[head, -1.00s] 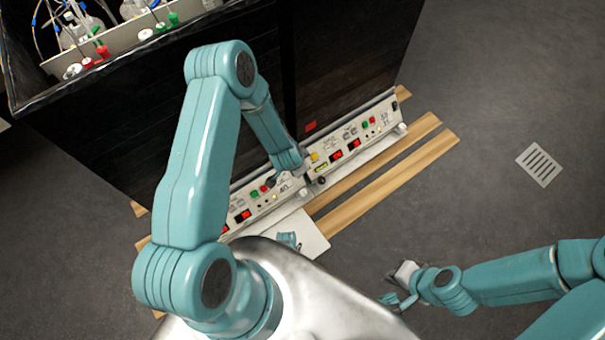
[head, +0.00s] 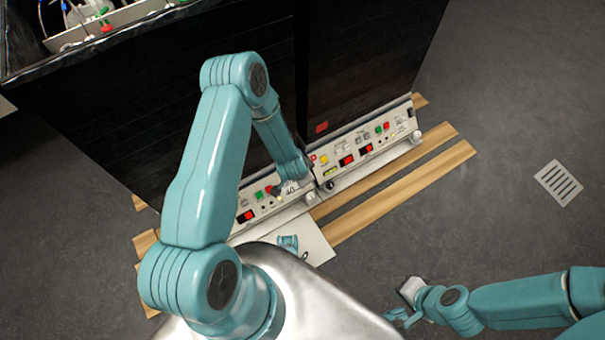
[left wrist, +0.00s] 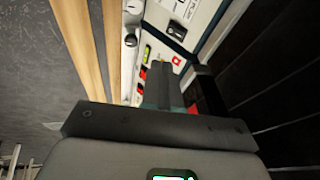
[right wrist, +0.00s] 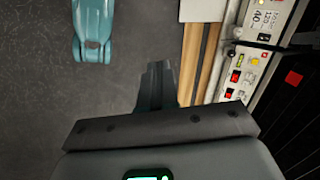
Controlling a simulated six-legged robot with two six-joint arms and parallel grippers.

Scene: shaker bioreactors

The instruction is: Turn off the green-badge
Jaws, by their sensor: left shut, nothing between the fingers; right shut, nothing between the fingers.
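No green badge shows clearly in any view. Two white control panels stand low at the cabinets' base in the head view: a left panel (head: 262,205) and a right panel (head: 370,140). Both carry red displays and small coloured buttons. A red badge (head: 321,127) sits on the dark cabinet above the right panel. My left gripper (left wrist: 160,72) is shut and empty, its fingers in front of a panel (left wrist: 205,12) in the left wrist view; contact cannot be told. My right gripper (right wrist: 158,72) is shut and empty, low over open floor, apart from the panels.
Dark cabinets (head: 370,60) rise behind the panels. Wooden slats (head: 400,190) lie on the floor in front of the right panel. A white plate (head: 312,240) lies before the left panel. Grey floor with a drain grate (head: 558,183) is clear at right.

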